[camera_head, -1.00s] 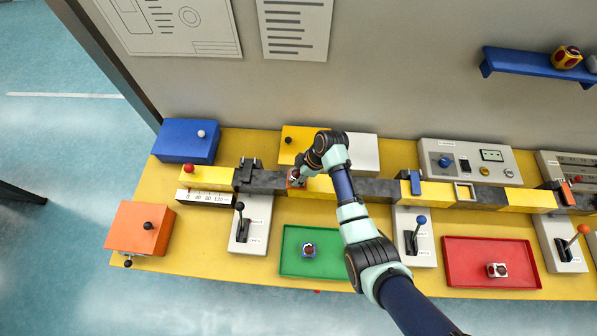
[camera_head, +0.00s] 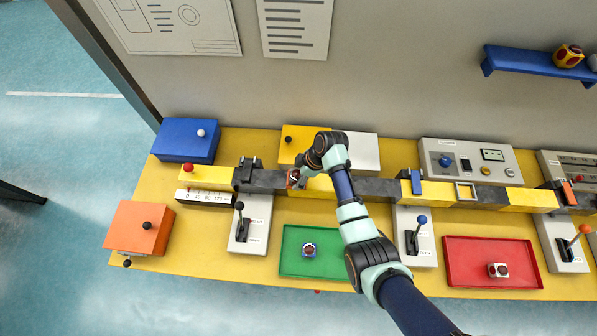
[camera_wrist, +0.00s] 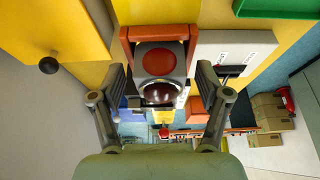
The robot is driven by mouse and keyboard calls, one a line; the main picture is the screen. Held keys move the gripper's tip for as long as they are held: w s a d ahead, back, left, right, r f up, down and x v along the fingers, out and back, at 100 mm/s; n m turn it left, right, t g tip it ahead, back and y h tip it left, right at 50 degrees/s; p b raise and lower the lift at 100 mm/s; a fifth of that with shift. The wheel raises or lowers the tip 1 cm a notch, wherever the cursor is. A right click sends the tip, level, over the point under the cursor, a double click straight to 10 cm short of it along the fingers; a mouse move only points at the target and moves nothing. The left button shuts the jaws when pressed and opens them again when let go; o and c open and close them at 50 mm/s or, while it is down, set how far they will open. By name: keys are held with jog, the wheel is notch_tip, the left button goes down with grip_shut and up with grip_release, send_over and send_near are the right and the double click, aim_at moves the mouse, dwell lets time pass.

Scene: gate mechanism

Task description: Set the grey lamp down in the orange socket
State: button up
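The grey lamp (camera_wrist: 159,62) has a red disc on its face and a dark red dome at its lower end in the wrist view. The orange socket (camera_wrist: 128,36) frames it at the top and both sides; the lamp appears to sit inside it, though its depth there is hidden. My gripper (camera_wrist: 160,70) is open, with one finger on each side of the lamp and a visible gap to each. In the head view my gripper (camera_head: 295,178) is low over the orange socket (camera_head: 291,184) on the rail, and my arm partly covers the spot.
A green tray (camera_head: 290,268) and a red tray (camera_head: 465,280) each hold a small block. A grey lever box (camera_head: 240,243) stands in front of the socket. Yellow (camera_head: 300,136) and white (camera_head: 364,150) boxes stand behind the rail. An orange box (camera_head: 135,235) is at left.

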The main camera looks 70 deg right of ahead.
jog(key=shift+r, duration=0.1)
jog(key=v, duration=1.2)
dwell(0.4)
